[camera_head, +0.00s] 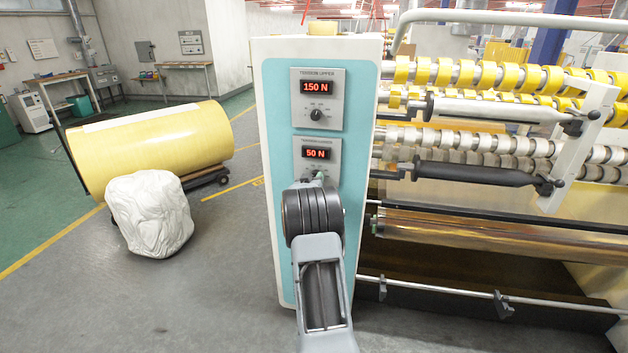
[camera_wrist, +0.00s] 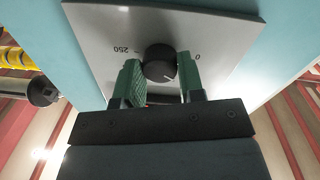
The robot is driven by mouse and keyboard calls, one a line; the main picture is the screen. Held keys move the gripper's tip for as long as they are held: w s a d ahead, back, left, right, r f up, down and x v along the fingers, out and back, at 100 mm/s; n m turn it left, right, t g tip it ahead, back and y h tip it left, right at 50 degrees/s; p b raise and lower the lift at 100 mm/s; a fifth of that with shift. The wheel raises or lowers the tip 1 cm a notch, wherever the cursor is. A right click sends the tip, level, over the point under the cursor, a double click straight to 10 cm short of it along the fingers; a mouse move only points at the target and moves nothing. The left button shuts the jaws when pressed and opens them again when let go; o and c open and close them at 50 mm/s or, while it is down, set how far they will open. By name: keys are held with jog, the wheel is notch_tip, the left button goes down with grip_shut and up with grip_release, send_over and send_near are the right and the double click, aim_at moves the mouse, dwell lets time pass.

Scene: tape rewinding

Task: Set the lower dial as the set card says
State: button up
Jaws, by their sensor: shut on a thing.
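The lower dial is a black round knob (camera_wrist: 158,62) on a grey plate (camera_wrist: 228,25) in the wrist view. The plate's scale is upside down there, with 250 at the left and 0 at the right. A pale mark on the knob points to its lower right. My gripper (camera_wrist: 161,82) has its green fingers on both sides of the knob, shut on it. In the head view my gripper (camera_head: 318,180) is in front of the lower panel (camera_head: 335,152), largely hiding the knob. I cannot make out a set card.
The upper panel (camera_head: 318,99) reads 150 N and has its own knob (camera_head: 316,115). Yellow and white rolls on the machine (camera_head: 480,75) stand close at the right. At the left are a large yellow roll (camera_head: 150,150) and a white wrapped bundle (camera_head: 150,213).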

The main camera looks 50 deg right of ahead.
jog(key=shift+m+b, duration=3.7)
jog(key=shift+r, duration=0.15)
jog(key=o, duration=0.7)
jog(key=shift+s+d, duration=0.1)
jog(key=shift+d, duration=0.05)
jog(key=shift+o, duration=1.1)
jog(key=shift+a, duration=0.25)
jog(key=v, duration=1.3)
jog(key=shift+s+a+b, duration=0.15)
jog(key=shift+s+b, duration=0.05)
jog(key=shift+b, duration=0.2)
